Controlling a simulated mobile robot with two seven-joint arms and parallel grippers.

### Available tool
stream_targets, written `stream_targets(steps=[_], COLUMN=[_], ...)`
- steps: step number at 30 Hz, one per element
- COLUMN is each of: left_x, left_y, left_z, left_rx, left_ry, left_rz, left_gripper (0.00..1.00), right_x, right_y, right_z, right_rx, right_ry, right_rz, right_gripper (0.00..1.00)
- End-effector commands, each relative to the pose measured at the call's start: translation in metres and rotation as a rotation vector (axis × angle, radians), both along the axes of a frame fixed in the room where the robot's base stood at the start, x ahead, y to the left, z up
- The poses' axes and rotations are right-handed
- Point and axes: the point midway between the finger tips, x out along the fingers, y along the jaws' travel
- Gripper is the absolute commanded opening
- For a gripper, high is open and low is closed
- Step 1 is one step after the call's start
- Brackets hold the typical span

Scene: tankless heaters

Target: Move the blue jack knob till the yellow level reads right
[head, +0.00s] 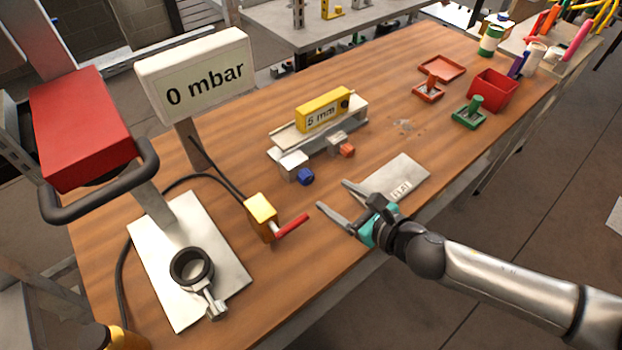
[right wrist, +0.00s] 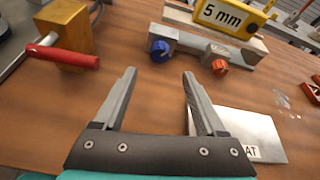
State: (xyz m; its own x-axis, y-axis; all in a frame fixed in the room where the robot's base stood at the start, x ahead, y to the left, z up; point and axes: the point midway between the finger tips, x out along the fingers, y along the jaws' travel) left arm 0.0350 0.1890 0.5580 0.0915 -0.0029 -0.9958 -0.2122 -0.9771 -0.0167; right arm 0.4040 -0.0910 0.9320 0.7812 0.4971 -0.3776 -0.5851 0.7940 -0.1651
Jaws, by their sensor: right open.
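The yellow level (head: 323,110) sits on a grey beam and its face reads "5 mm"; it also shows in the right wrist view (right wrist: 228,15). The blue jack knob (head: 306,177) is on the front of the left jack block, under the beam's left end. In the right wrist view the blue knob (right wrist: 160,51) lies ahead of my fingers, between and beyond the tips. An orange-red knob (head: 347,150) is on the right jack block. My right gripper (head: 332,195) is open and empty, in front of the blue knob and apart from it. My left gripper is not in view.
A yellow block with a red lever (head: 291,226) stands left of my right gripper. A grey plate (head: 405,176) lies under and right of it. A "0 mbar" display (head: 200,78) and a metal stand plate (head: 160,262) are at the left. A red bin (head: 492,92) is at the right.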

Motion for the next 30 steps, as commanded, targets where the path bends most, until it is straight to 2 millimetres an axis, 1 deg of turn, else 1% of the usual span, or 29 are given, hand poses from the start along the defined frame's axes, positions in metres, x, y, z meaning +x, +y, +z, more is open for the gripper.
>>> stream_targets(steps=[1, 6, 12, 15, 21, 30], left_x=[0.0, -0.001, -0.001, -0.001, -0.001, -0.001], left_y=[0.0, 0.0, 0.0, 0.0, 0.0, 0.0], left_z=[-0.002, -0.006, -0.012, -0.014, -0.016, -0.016], left_rx=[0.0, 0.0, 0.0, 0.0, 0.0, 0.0], left_ry=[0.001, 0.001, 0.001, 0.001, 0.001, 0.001], left_rz=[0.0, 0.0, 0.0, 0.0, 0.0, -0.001], left_gripper=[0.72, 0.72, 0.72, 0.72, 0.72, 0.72], right_x=[0.009, 0.034, 0.059, 0.068, 0.078, 0.079], right_y=[0.005, 0.021, 0.038, 0.043, 0.049, 0.05], right_z=[-0.003, -0.016, -0.029, -0.034, -0.038, -0.038], right_rx=[0.001, 0.003, 0.003, 0.001, 0.001, 0.001], right_ry=[-0.003, -0.002, 0.0, -0.001, 0.001, 0.0], right_rz=[-0.001, -0.002, -0.002, -0.001, -0.002, -0.001], right_gripper=[0.73, 0.73, 0.73, 0.73, 0.73, 0.73])
